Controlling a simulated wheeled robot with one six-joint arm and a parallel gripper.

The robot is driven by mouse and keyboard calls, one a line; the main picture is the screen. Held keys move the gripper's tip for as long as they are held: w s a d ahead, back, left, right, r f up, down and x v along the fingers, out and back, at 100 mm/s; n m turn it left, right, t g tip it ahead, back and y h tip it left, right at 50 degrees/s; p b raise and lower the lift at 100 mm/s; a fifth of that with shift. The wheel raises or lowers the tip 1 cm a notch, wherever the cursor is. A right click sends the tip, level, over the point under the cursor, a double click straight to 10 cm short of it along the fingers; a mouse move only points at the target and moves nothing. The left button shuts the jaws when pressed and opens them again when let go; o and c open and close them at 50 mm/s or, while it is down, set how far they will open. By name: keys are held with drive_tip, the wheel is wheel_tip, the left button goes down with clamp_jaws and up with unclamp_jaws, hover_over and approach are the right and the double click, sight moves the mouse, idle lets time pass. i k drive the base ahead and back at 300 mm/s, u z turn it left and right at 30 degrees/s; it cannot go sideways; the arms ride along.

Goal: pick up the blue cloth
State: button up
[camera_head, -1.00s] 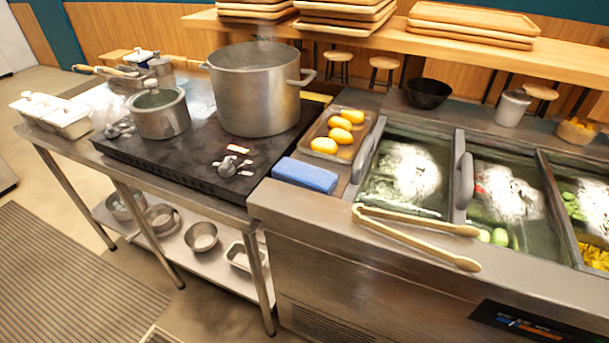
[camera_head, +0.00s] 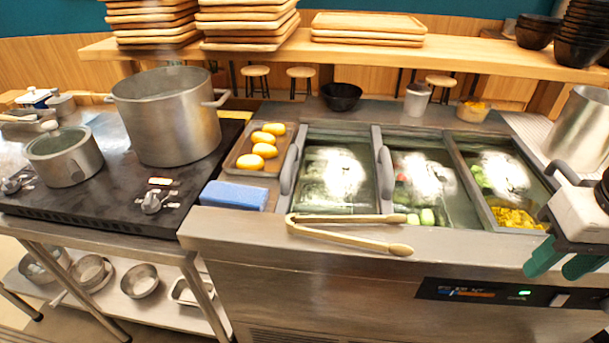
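The blue cloth (camera_head: 234,196) is a light blue folded block. It lies flat on the steel counter, between the black stove top and the glass-lidded wells, just in front of the tray of yellow items. My gripper (camera_head: 562,267) is at the right edge of the view, with a white body and two dark green fingers pointing down. The fingers are apart with nothing visible between them, over the counter's front edge, far to the right of the cloth.
Wooden tongs (camera_head: 345,232) lie on the counter right of the cloth. A tray of yellow items (camera_head: 240,152) sits behind it. A large pot (camera_head: 168,120) stands on the stove (camera_head: 100,185) to the left. A steel pot (camera_head: 583,125) stands at the right. The space above the cloth is clear.

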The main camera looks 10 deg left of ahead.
sight(216, 193)
drive_tip(key=u, duration=2.6)
drive_tip(key=i, duration=0.95)
drive_tip(key=z, duration=0.95)
